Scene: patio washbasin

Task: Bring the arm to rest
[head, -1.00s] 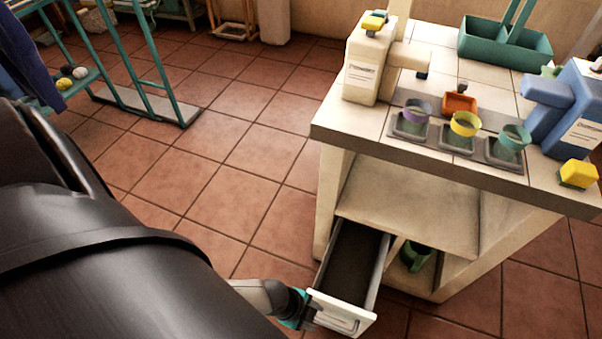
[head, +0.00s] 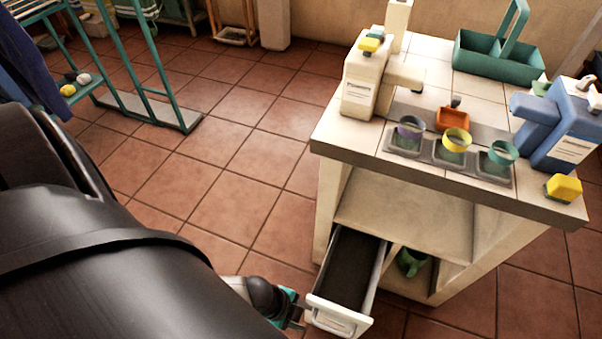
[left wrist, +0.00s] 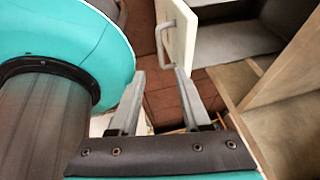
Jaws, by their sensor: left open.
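My left gripper (head: 296,312) is low in the head view, at the left side of the pulled-out drawer (head: 345,268). In the left wrist view its two fingers (left wrist: 160,85) are apart with nothing between them. The drawer's white front (left wrist: 178,32) and its handle (left wrist: 163,45) are just beyond the fingertips, and the handle looks free of them. The drawer is open and looks empty, with a dark bottom. My right gripper is in neither view.
The washbasin counter (head: 335,132) carries a cream dispenser (head: 362,85), a blue dispenser (head: 570,125), several cups, a yellow-topped sponge (head: 563,187) and a green caddy (head: 490,57). A green jug (head: 411,262) stands on the lower shelf. Tiled floor (head: 235,190) is clear to the left.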

